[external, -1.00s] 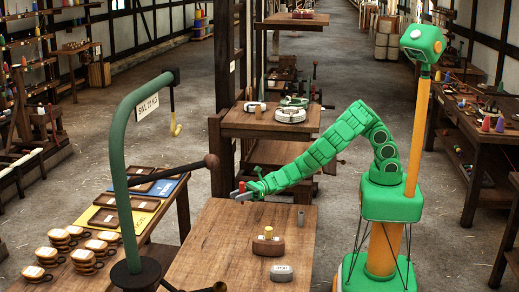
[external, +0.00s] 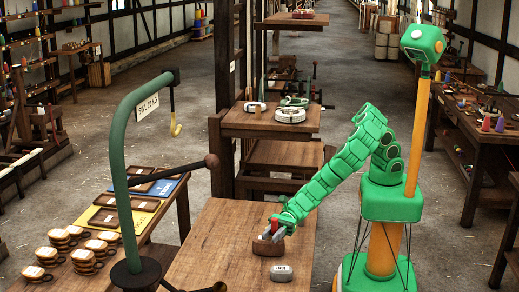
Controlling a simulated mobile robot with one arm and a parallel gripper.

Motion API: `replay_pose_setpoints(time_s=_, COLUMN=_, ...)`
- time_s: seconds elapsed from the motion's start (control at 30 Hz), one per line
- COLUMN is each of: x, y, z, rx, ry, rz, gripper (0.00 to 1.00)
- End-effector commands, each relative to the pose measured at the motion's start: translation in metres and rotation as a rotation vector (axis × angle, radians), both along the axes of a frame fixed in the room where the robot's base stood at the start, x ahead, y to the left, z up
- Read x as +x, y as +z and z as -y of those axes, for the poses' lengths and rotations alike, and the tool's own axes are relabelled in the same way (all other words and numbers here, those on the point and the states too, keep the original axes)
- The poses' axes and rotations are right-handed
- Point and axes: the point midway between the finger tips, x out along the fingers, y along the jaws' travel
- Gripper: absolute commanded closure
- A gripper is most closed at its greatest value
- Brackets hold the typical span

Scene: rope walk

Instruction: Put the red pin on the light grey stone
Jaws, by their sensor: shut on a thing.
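The light grey stone (external: 281,272) lies on the wooden table near its front right, with its top bare. My gripper (external: 272,233) is shut on the red pin (external: 275,226), over or just behind the brown block (external: 268,247). The gripper covers part of the block's top and the yellow pin that stood on it. I cannot tell whether the red pin touches the block. The stone is nearer the camera than the gripper, and apart from it.
The wooden table (external: 215,245) is clear left of the block. A dark green curved post (external: 120,170) with a dark rod (external: 185,166) stands at the left. The grey pin at the table's right is hidden behind my arm.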

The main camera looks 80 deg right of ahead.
Motion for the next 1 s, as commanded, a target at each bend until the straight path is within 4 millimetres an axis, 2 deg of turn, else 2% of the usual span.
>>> replay_pose_setpoints(time_s=0.03, x=-0.012, y=0.000, z=-0.011, rx=0.000, ry=0.014, rz=-0.001, gripper=0.98)
replay_pose_setpoints(time_s=0.1, x=-0.022, y=0.000, z=-0.021, rx=0.001, ry=0.026, rz=-0.002, gripper=0.98)
replay_pose_setpoints(time_s=0.3, x=-0.041, y=0.001, z=-0.038, rx=-0.002, ry=0.048, rz=-0.001, gripper=0.98)
replay_pose_setpoints(time_s=0.57, x=-0.034, y=-0.015, z=-0.031, rx=-0.001, ry=0.034, rz=-0.003, gripper=0.98)
replay_pose_setpoints(time_s=0.83, x=-0.034, y=-0.043, z=-0.031, rx=-0.003, ry=0.033, rz=-0.003, gripper=0.98)
replay_pose_setpoints(time_s=1.0, x=-0.034, y=-0.050, z=-0.031, rx=-0.003, ry=0.033, rz=-0.002, gripper=0.98)
